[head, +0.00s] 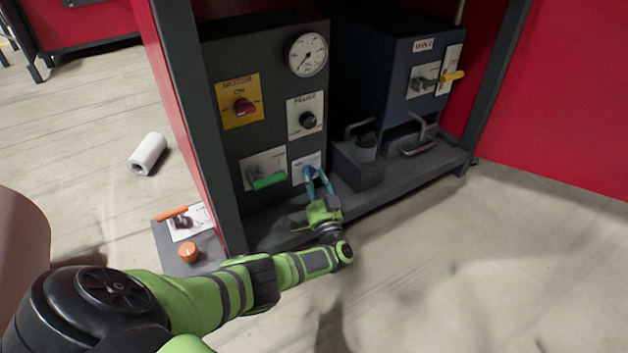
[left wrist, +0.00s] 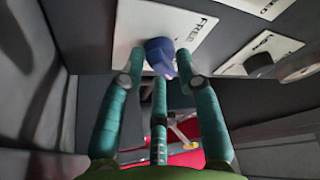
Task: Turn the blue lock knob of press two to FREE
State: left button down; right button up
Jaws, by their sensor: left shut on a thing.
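The blue lock knob (left wrist: 160,55) sits on a white plate (left wrist: 188,25) with FREE lettering in the left wrist view. In the head view the plate (head: 299,166) is low on the dark panel, with the knob (head: 309,171) mostly covered by my fingers. My left gripper (head: 316,181) has teal fingers reaching up to the knob from the front. Its three fingers (left wrist: 160,70) are closed around the knob in the left wrist view. Which way the knob points is hard to tell. My right gripper is not in view.
A green lever (head: 268,181) is just left of the knob. Above are a black knob (head: 307,120), a red knob (head: 243,106) and a gauge (head: 307,54). A dark block (head: 357,168) stands close on the right. The frame post (head: 205,130) rises at the left. Floor (head: 470,260) in front is clear.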

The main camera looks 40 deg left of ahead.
pick_arm(q)
jog(key=shift+w+n, duration=0.15)
jog(key=shift+n, duration=0.45)
jog(key=shift+b, duration=0.35)
jog(key=c, duration=1.1)
grip_release()
jog(key=shift+r, duration=0.2)
jog(key=shift+m+p, duration=0.35)
jog(key=shift+m, duration=0.05)
